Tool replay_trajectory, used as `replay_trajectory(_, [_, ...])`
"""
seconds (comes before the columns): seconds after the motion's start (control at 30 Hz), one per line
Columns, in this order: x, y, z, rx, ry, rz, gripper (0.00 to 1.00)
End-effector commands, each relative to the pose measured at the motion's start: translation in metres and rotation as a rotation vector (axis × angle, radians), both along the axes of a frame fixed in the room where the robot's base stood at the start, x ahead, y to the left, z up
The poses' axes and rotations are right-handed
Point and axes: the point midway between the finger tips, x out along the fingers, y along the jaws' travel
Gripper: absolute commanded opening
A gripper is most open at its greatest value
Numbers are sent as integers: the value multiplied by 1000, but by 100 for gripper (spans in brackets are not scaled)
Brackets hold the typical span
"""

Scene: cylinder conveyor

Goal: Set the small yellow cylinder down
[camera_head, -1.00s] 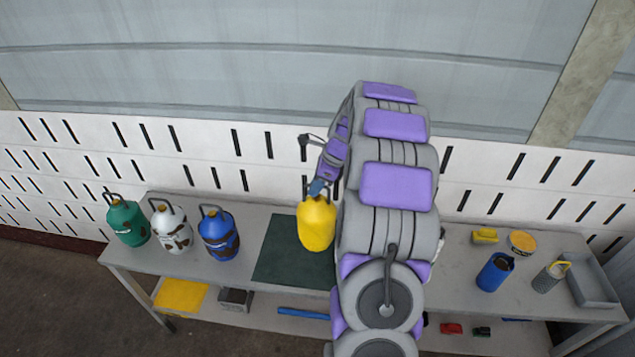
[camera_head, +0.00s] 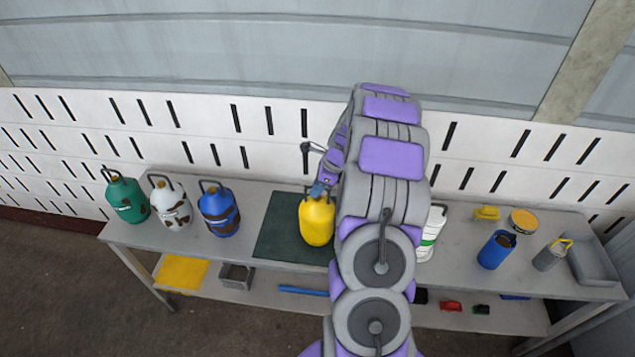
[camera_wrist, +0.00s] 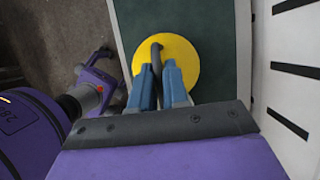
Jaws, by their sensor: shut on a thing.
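The small yellow cylinder (camera_head: 317,222) is upright over the dark green mat (camera_head: 274,232) on the table; I cannot tell whether its base touches the mat. My gripper (camera_head: 316,190) is above it, shut on its top handle. In the wrist view, the yellow cylinder (camera_wrist: 165,65) is seen from above, with its dark handle between the blue fingers of my gripper (camera_wrist: 163,80). The mat (camera_wrist: 215,30) spreads around and beyond it there. My arm hides the right part of the mat in the head view.
Green (camera_head: 126,197), white-and-brown (camera_head: 170,205) and blue (camera_head: 218,212) cylinders stand left on the table (camera_head: 240,188). A white-green cylinder (camera_head: 432,232) stands partly behind my arm. A perforated wall is behind.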

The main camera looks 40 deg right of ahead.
Motion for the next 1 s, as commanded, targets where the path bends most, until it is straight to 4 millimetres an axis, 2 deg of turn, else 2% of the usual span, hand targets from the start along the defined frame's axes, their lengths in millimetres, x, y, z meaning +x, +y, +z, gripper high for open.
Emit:
replay_trajectory(0.27, [1,-1,1,-1,-3,-1,0])
replay_trajectory(0.3, [0,-1,1,-1,-2,0,18])
replay_trajectory(0.53, [1,-1,0,0,0,0,40])
replay_trajectory(0.83, [1,-2,0,0,0,0,40])
replay_trajectory(1.0, [-3,-5,11,1,0,-1,40])
